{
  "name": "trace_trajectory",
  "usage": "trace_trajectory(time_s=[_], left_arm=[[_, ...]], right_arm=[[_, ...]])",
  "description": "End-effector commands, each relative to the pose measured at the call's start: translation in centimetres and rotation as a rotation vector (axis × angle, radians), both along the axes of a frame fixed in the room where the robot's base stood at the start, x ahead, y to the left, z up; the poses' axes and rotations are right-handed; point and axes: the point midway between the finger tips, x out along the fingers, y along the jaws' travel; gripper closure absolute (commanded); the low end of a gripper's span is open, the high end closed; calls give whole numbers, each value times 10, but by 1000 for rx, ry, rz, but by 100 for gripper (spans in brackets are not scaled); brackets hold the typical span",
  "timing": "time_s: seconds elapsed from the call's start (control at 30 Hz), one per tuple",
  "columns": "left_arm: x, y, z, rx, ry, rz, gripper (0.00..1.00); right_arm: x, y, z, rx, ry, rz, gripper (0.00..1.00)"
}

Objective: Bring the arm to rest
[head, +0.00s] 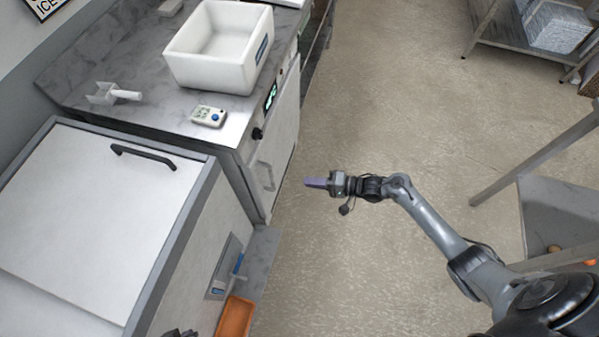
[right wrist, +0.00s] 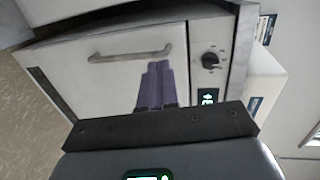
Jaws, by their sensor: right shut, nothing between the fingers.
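My right gripper (head: 316,183) is held out over the open floor, to the right of the counter front. Its purple fingers are together with nothing between them; they also show in the right wrist view (right wrist: 155,87), in front of the appliance door (right wrist: 120,65) with a bar handle and a black knob. The fingers look apart from the door. My right arm (head: 435,222) reaches in from the lower right. A small dark part at the bottom edge of the head view may belong to my left arm; its fingers do not show.
A white bin (head: 205,72), a white scoop (head: 113,93) and a small device with a blue button (head: 209,116) sit on the marble counter. A white lidded chest (head: 85,205) stands at left. An orange tray (head: 235,320) is at the bottom. Metal shelving (head: 535,155) stands right. The middle floor is clear.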

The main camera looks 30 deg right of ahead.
Motion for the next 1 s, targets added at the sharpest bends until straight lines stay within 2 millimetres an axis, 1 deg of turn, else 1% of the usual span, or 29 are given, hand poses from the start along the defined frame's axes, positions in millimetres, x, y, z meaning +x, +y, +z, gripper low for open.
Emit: trace_trajectory(time_s=[0.17, 0.27, 0.33, 0.43, 0.47, 0.5, 0.6, 0.67, 0.7, 0.77, 0.8, 0.87, 0.93, 1.0], left_arm=[[0, 0, 3, 2, 1, -2, 100], [0, 1, 2, 5, 1, -4, 100], [-1, 2, 2, 8, 1, -6, 100], [-1, 2, 2, 11, 1, -8, 100], [-1, 3, 2, 13, 1, -9, 100], [-1, 3, 2, 13, 1, -9, 100], [-1, 3, 2, 13, 2, -9, 100], [-1, 2, 2, 12, 2, -9, 100], [-1, 2, 2, 12, 2, -9, 100], [-1, 2, 2, 12, 2, -9, 100], [-1, 2, 2, 11, 3, -8, 100], [-1, 2, 2, 10, 3, -7, 100], [-1, 2, 2, 8, 3, -6, 100], [-1, 1, 2, 5, 2, -5, 100]], right_arm=[[-9, -5, 1, 0, 3, 1, 100], [-20, -4, -8, 2, 22, 0, 100], [-31, 0, -18, 10, 45, 0, 100], [-56, 14, -36, 33, 87, 7, 100], [-64, 22, -39, 42, 95, 14, 100], [-76, 36, -41, 57, 99, 23, 100], [-101, 75, -35, 57, 89, 25, 100], [-109, 93, -31, -3, 73, 16, 100], [-113, 103, -27, -63, 56, 9, 100], [-117, 115, -20, -173, 28, -7, 100], [-119, 120, -13, -257, 10, -18, 100], [-121, 124, -2, -390, -13, -34, 100], [-124, 121, 15, -550, -26, -49, 100], [-128, 113, 32, -709, -22, -50, 100]])
